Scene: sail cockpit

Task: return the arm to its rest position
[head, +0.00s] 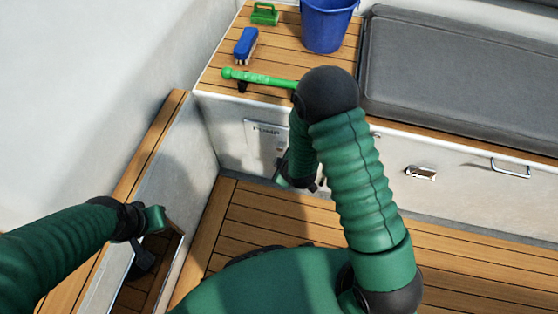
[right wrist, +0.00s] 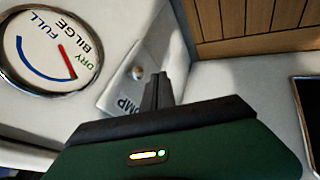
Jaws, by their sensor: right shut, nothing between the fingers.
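My right arm bends down in front of the bench in the head view. Its gripper (head: 288,172) is low against the bench's white front, partly hidden behind the arm. In the right wrist view the gripper (right wrist: 157,88) has its dark fingers together with nothing between them, in front of a pale plate (right wrist: 122,90) with partly hidden lettering ending "MP". The plate reads PUMP in the head view (head: 262,132). Whether the fingertips touch it I cannot tell. My left gripper (head: 146,262) hangs at the lower left, by a wooden ledge; its fingers are unclear.
A round bilge gauge (right wrist: 50,48) has its red needle at DRY. A grey cushion (head: 450,75) lies right, above a latch (head: 421,173).

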